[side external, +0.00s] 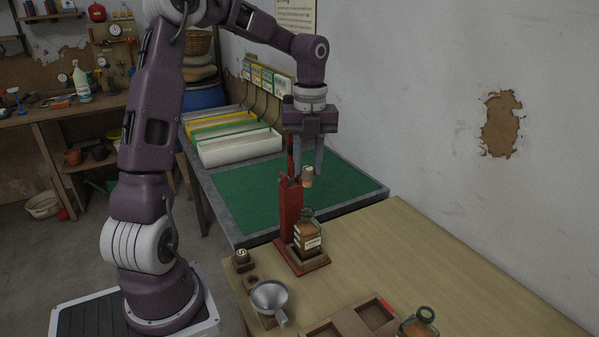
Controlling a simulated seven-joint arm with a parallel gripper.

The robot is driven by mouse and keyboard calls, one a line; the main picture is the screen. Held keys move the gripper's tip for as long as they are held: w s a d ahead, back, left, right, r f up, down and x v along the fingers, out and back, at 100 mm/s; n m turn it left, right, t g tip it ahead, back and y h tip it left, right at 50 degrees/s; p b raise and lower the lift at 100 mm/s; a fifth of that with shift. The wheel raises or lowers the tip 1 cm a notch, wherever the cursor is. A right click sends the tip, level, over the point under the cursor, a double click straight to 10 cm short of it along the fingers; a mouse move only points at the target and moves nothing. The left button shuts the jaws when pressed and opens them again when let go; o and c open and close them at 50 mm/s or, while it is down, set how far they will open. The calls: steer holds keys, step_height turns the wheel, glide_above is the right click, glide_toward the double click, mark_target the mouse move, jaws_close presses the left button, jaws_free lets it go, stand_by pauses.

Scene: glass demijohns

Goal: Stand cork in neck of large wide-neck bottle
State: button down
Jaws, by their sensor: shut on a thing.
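My gripper (307,172) points straight down, its fingers shut on a cork (308,181). The cork is tan with a darker top and hangs upright between the fingertips. Below it, with a gap, a square glass bottle (308,238) with brown contents and a pale label stands upright on the base of a red stand (289,210). The cork is roughly above this bottle's neck; exact alignment cannot be told from this one view. A second glass bottle (418,327) with a dark ring at its mouth is partly cut off at the bottom edge. I cannot tell which bottle is larger.
The red stand's column rises close beside the gripper. A metal funnel (269,297) and a small wooden block (242,261) are at the wooden table's left edge. A compartmented wooden tray (338,318) is in front. The table's right side (460,265) is clear. A green mat (250,195) lies behind.

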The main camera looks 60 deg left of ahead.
mark_target(308, 183)
steer(key=shift+w+a+f+m, duration=0.15)
steer(key=shift+m, duration=0.15)
steer(key=shift+f, duration=2.55)
steer(key=c, duration=1.7)
jaws_free()
steer(key=shift+f, duration=0.1)
jaws_close()
steer(key=shift+f, duration=1.4)
steer(key=o, duration=0.7)
jaws_free()
